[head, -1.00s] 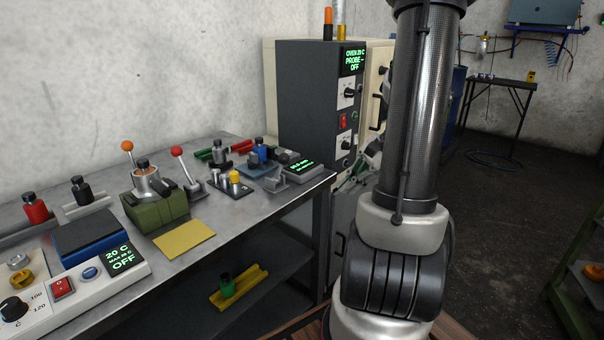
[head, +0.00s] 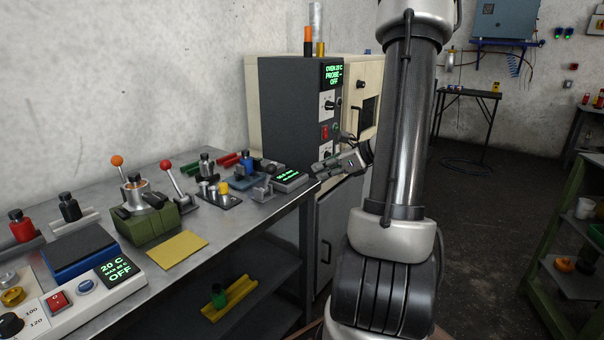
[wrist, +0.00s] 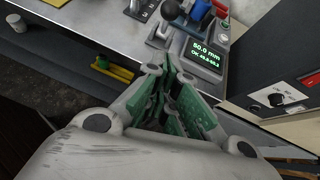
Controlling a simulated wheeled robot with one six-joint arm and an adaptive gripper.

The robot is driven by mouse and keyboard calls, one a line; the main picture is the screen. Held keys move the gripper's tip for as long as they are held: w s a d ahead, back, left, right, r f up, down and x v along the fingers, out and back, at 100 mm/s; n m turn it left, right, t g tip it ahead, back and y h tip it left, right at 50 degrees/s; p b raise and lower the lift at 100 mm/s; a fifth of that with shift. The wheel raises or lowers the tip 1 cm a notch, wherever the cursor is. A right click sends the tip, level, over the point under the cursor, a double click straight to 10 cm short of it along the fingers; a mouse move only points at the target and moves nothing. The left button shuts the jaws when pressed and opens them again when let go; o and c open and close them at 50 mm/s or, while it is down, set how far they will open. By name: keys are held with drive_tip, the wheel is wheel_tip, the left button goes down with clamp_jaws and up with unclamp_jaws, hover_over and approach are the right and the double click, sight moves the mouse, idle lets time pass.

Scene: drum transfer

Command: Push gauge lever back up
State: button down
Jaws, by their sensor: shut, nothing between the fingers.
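The gauge's display (head: 290,177) is lit green at the right end of the bench; in the wrist view the display (wrist: 206,53) reads 50.0 mm. A blue piece with a black top (head: 247,164) stands close by on the left, and a grey bracket (head: 262,191) is in front. My gripper (head: 317,171) is shut and empty, just right of the display near the bench's right end. In the wrist view its green-padded fingers (wrist: 176,80) are together, left of and below the display.
The dark oven front (head: 290,110) stands behind the gauge. Two ball-topped levers, orange (head: 117,161) and red (head: 165,164), rise further left on the bench. A yellow pad (head: 178,250) lies at the bench's front. Open floor lies to the right.

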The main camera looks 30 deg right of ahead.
approach(267, 178)
wheel_tip(267, 178, down, 3)
drive_tip(key=s+d, duration=0.2)
drive_tip(key=s, duration=0.1)
drive_tip(key=w, duration=0.1)
drive_tip(key=w+a, duration=0.1)
drive_tip(key=w, duration=0.1)
drive_tip(key=w+a, duration=0.1)
drive_tip(key=shift+w+a+r, duration=0.1)
drive_tip(key=shift+w+r, duration=0.1)
drive_tip(key=shift+r, duration=0.1)
drive_tip(key=shift+w, duration=0.1)
drive_tip(key=shift+w+r+g, duration=0.15)
drive_tip(key=shift+r+g, duration=0.15)
drive_tip(key=shift+g, duration=0.1)
